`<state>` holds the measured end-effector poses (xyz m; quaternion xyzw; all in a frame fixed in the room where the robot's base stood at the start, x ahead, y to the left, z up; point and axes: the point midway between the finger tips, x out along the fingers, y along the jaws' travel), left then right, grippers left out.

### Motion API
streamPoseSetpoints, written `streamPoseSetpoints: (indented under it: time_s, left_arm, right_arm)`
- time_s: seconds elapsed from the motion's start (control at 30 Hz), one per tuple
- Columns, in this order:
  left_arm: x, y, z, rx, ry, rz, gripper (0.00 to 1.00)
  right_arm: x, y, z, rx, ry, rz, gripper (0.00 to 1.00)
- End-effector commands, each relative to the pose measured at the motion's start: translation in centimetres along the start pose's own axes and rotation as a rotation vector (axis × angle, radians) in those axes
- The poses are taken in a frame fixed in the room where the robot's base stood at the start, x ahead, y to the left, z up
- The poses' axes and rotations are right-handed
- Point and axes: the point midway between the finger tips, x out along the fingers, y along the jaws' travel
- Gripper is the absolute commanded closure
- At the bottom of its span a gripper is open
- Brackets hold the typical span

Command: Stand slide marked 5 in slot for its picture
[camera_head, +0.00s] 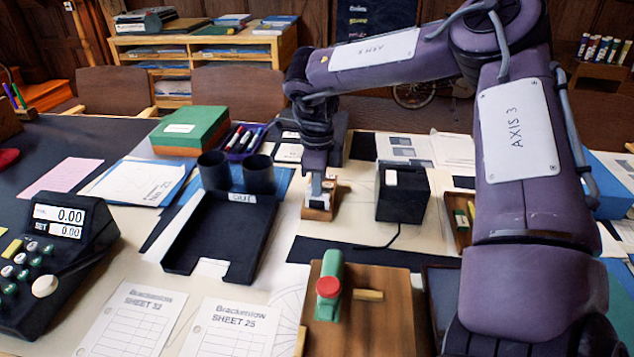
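My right gripper (319,187) points straight down over a small wooden block (318,213) in the middle of the table. Its fingertips are at or just above the block. A small pale piece shows between the fingertips and the block, but I cannot tell whether it is a slide or part of the gripper. I cannot make out a slide marked 5 or any slot. A black box (402,196) with a white label and a cable stands just right of the block. Sheets with grey pictures (401,146) lie behind it. My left gripper is not in view.
A black tray (222,236) lies left of the block, with two dark cups (259,175) at its back. A wooden board (369,318) with a green, red-topped tool (329,285) is in front. A digital scale (50,262) and paper sheets (133,319) are at left.

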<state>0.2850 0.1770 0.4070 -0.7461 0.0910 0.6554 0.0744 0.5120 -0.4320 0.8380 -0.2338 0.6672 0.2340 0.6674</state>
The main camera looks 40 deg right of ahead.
Motion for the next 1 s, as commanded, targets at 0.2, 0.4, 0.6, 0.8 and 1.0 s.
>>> streamPoseSetpoints:
  time_s: [0.2, 0.4, 0.6, 0.8, 1.0]
  left_arm:
    - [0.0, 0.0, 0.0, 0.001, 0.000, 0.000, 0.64]
    - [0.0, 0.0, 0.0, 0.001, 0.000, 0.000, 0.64]
    - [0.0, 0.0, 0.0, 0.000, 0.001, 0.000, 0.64]
    - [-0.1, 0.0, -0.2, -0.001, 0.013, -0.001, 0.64]
    - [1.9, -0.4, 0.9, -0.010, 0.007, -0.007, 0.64]
  right_arm:
    - [0.0, 0.0, 0.0, 0.000, 0.000, 0.000, 0.93]
    - [0.0, 0.0, 0.0, 0.000, 0.000, 0.000, 0.72]
    - [0.0, 0.0, 0.0, 0.000, 0.000, 0.000, 0.72]
    - [-1.9, -0.1, 0.1, -0.001, -0.001, -0.004, 0.72]
    - [-5.4, -0.1, 0.1, -0.001, 0.000, -0.003, 0.72]
